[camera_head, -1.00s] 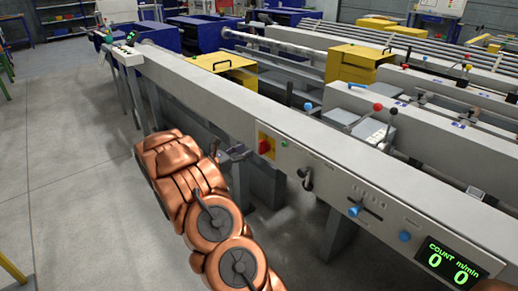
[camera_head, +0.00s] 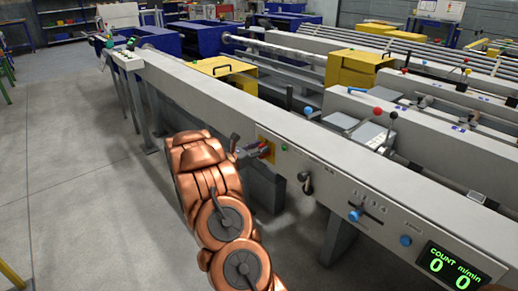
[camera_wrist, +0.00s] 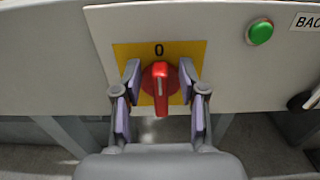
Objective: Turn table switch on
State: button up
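The table switch is a red rotary knob (camera_wrist: 160,82) on a yellow plate (camera_wrist: 190,50) marked "0", on the grey front panel. Its white line points upright, toward the 0. In the wrist view my gripper (camera_wrist: 160,88) is open, with one finger on each side of the knob and visible gaps between. In the head view the gripper (camera_head: 262,150) is at the yellow plate and covers part of the knob. Whether a fingertip touches the panel cannot be told.
A green button (camera_wrist: 260,32) sits right of the switch. A black lever (camera_head: 306,184), a blue-knobbed slider (camera_head: 355,215) and a count display (camera_head: 450,266) reading 0 and 0 lie further right along the panel. The floor (camera_head: 90,200) to the left is clear.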

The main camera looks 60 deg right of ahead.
aim_at(271, 153)
grip_shut()
jog(key=shift+f+b, duration=0.1)
jog(key=shift+b, duration=0.2)
jog(key=f+m+b, duration=0.1)
jog(key=m+b, duration=0.4)
jog(key=b, duration=0.2)
jog(key=s+m+b, duration=0.1)
jog(key=m+b, duration=0.5)
jog(key=b, duration=0.2)
jog(key=s+f+m+b, duration=0.1)
jog(key=m+b, duration=0.4)
jog(key=b, duration=0.2)
jog(key=shift+s+a+f, duration=0.25)
jog(key=shift+a+f, duration=0.1)
jog(key=shift+m+b, duration=0.8)
jog(key=shift+b, duration=0.1)
jog(key=shift+m, duration=0.3)
